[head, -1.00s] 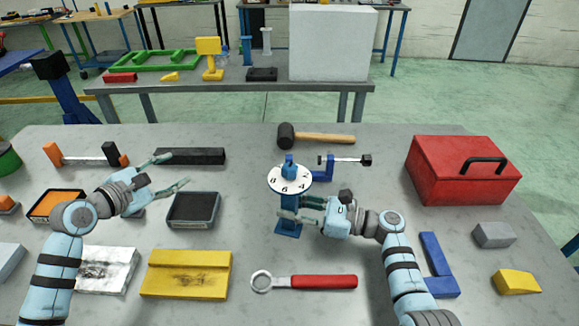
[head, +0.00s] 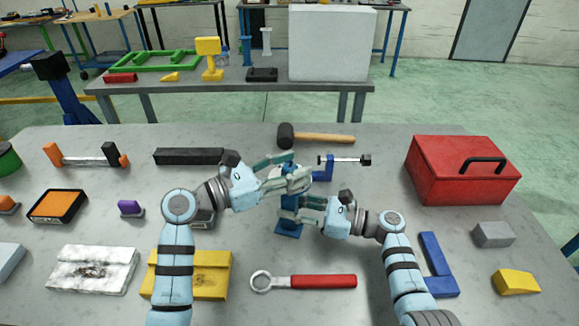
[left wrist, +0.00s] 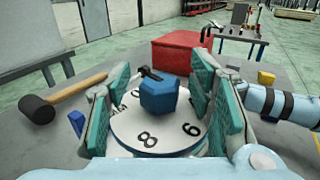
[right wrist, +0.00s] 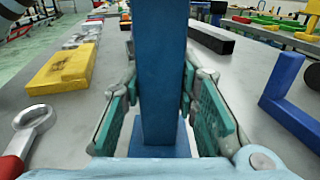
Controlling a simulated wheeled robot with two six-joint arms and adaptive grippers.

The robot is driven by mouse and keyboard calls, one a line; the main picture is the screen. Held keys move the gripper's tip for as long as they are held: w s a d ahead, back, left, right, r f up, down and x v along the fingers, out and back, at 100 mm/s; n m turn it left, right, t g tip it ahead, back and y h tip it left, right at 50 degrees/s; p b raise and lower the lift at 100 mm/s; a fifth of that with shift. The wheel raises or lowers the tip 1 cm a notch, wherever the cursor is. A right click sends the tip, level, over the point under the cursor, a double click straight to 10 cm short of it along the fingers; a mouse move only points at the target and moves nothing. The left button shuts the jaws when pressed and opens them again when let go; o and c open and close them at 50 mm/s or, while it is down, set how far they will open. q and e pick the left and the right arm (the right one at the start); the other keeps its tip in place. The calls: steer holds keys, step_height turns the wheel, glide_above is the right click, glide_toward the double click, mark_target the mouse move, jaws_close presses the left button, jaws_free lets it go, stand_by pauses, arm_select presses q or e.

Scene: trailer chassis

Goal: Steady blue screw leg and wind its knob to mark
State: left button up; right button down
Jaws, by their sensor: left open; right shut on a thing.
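The blue screw leg (head: 288,228) stands upright on the grey table, its upper part mostly hidden by my grippers in the head view. The right wrist view shows its blue post (right wrist: 160,75) between the fingers of my right gripper (head: 305,212), which is shut on it. In the left wrist view the blue knob (left wrist: 159,97) sits on a white numbered dial (left wrist: 150,130) with a dark pointer across its top. My left gripper (head: 292,180) is open, its fingers on either side of the knob, with gaps visible. The mark itself cannot be made out.
A hammer (head: 320,140) and a blue clamp (head: 325,172) lie just behind the leg. A red-handled wrench (head: 310,282) lies in front. A red toolbox (head: 462,172) stands at the right. A yellow block (head: 210,272) sits below my left arm.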

arm_select(q)
jaws_close()
steer(key=shift+f+m+g, duration=0.1)
steer(key=shift+m+g, duration=0.2)
steer(key=shift+g, duration=0.2)
steer(key=m+g+h, duration=0.2)
steer(key=m+g, duration=0.1)
steer(key=g, duration=0.1)
steer(key=shift+g, duration=0.3)
steer(key=shift+m+g, duration=1.2)
steer(key=shift+g, duration=0.6)
steer(key=shift+a+g, duration=0.1)
steer(key=shift+g, duration=0.2)
jaws_free()
